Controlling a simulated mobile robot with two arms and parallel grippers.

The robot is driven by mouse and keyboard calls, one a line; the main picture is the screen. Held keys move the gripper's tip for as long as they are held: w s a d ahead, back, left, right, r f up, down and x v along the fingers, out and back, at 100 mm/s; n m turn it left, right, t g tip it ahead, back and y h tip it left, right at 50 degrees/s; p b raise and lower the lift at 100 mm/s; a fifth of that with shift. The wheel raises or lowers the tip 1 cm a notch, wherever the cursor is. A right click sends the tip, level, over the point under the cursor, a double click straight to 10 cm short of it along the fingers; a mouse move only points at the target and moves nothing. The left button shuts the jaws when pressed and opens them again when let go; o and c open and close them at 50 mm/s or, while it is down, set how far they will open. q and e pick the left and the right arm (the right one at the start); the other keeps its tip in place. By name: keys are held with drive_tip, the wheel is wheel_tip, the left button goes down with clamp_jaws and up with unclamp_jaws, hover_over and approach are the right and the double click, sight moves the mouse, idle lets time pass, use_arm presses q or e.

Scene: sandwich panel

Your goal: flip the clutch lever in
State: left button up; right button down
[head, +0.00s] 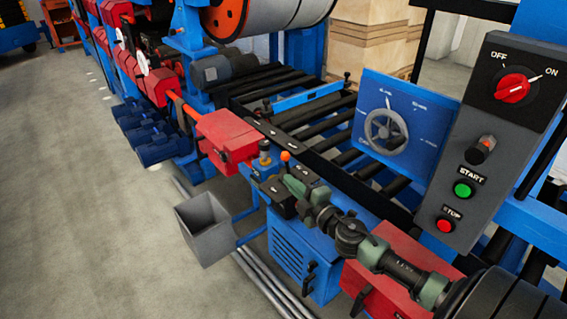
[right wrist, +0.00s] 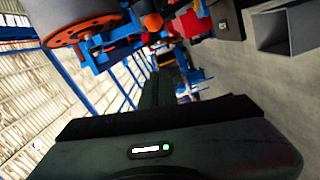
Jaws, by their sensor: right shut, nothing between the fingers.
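A short lever with an orange ball knob (head: 285,156) stands on the blue machine housing, beside a second short lever with a dark and yellowish knob (head: 264,146). I cannot tell from any label which of them is the clutch lever. My right gripper (head: 272,188) is shut and empty, just in front of and below the orange-knobbed lever; contact cannot be made out. In the right wrist view an orange ball (right wrist: 153,22) shows beyond the dark gripper body, apparently the same knob. My left gripper is in neither view.
A grey open bin (head: 205,228) stands left of the housing. A red box (head: 227,138) sits behind the levers, and black rollers (head: 290,85) run behind it. A grey control panel (head: 500,130) and a blue handwheel plate (head: 400,125) stand at right. The floor at left is clear.

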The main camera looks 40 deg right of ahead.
sight(288, 167)
drive_tip(key=w+d, duration=0.4)
drive_tip(key=w, duration=0.5)
drive_tip(key=shift+w+f+b, duration=0.2)
drive_tip(key=shift+f+b, duration=0.25)
